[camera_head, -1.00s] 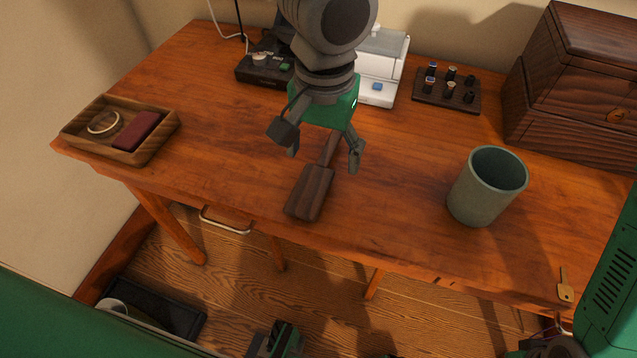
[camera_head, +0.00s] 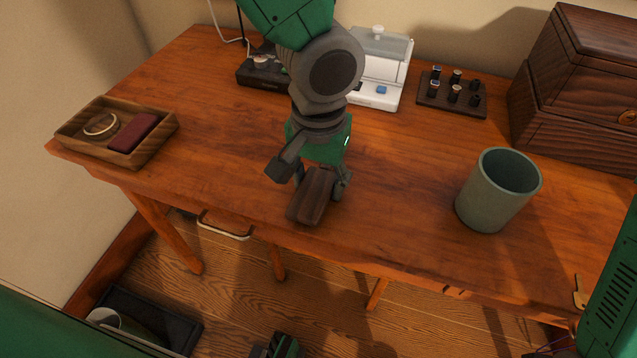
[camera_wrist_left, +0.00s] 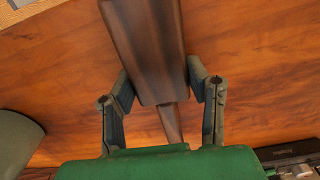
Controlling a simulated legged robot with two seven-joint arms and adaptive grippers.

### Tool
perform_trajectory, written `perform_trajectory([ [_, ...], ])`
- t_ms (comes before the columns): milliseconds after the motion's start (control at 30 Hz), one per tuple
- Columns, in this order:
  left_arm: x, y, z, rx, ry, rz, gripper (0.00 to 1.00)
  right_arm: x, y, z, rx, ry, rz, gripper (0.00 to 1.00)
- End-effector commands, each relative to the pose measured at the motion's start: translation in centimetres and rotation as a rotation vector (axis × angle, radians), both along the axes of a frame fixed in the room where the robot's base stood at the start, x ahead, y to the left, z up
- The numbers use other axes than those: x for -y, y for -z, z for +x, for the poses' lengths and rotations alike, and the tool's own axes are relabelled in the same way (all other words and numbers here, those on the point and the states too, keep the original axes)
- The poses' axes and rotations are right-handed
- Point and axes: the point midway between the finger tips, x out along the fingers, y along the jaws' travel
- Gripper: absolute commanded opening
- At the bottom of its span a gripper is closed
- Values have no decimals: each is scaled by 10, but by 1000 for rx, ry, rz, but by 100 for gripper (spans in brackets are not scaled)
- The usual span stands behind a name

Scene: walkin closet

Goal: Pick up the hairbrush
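The dark wooden hairbrush (camera_head: 312,198) lies on the wooden table near its front edge, with its broad head toward me. My left gripper (camera_head: 319,182) is low over it, with one finger on each side. In the left wrist view the fingers of my left gripper (camera_wrist_left: 160,86) stand apart beside the near end of the brush head (camera_wrist_left: 150,45), with narrow gaps visible. The thin handle (camera_wrist_left: 171,122) runs back between the fingers under the palm. In the head view the gripper hides the handle. My right gripper cannot be made out.
A green-grey cup (camera_head: 492,195) stands to the right. At the back are a white device (camera_head: 385,70), a small dark rack (camera_head: 437,102) and a wooden box (camera_head: 570,120).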

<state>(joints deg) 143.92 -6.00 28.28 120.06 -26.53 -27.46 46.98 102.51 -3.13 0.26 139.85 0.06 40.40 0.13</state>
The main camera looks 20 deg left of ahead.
Motion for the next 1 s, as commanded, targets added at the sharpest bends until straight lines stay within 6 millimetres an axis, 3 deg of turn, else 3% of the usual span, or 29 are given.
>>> perform_trajectory([
  [333, 0, -5, 0, 1, 0, 0, 12, 0, -2, 0, 0, 0, 0, 0],
  [733, 1, -80, 1, 3, -1, -1, 12, 0, -30, 0, 0, 0, 0, 0],
  [1000, 1, -100, 1, -1, 0, 0, 12, 0, -36, 0, 0, 0, 0, 0],
])
